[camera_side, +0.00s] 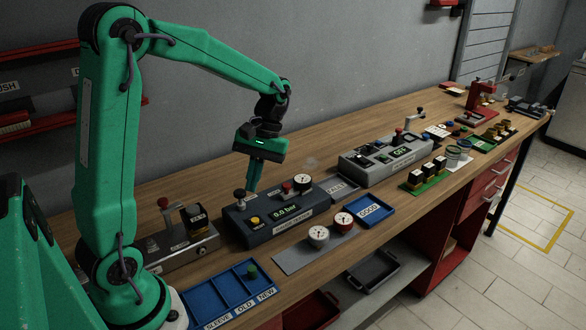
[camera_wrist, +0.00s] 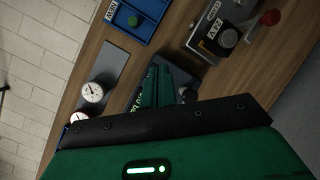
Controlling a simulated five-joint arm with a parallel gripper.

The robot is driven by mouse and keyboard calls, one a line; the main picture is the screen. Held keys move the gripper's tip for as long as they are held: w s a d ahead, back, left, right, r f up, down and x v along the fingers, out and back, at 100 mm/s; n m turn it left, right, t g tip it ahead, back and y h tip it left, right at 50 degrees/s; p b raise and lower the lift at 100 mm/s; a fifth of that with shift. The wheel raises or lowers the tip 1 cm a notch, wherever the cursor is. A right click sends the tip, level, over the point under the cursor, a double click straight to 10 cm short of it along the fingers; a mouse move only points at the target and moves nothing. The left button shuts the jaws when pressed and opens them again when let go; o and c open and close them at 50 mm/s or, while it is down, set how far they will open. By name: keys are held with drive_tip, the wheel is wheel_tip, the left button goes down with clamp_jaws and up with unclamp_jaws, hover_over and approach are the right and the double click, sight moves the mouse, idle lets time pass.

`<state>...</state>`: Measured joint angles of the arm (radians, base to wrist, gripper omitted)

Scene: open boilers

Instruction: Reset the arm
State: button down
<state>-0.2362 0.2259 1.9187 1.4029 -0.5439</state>
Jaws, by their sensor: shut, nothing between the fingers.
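My green arm rises from the left of the bench and bends over it. My gripper (camera_side: 253,178) points down above the dark pressure unit (camera_side: 282,227), which has a lit "0.0 bar" display, a yellow button and a gauge on top. In the side view the fingers look shut, with nothing held. In the wrist view my gripper (camera_wrist: 167,90) shows green fingers together over the same unit, hiding much of it. Whether the fingertips touch the unit or hang above it is hard to tell.
A grey plate (camera_side: 290,257) carries two gauges. A blue GOOD tray (camera_side: 366,213), a metal block (camera_side: 170,250) with knobs and a grey device (camera_side: 385,155) stand nearby. The bench's back strip is clear.

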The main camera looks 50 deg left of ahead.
drive_tip(key=s+d+r+m+t+y, duration=0.1)
drive_tip(key=s+d+r+m+t, duration=0.6)
drive_tip(key=s+r+m+t, duration=0.1)
drive_tip(key=shift+s+d+m+t, duration=0.3)
drive_tip(key=shift+s+m+t, duration=0.3)
drive_tip(key=shift+t, duration=0.4)
idle(1.2)
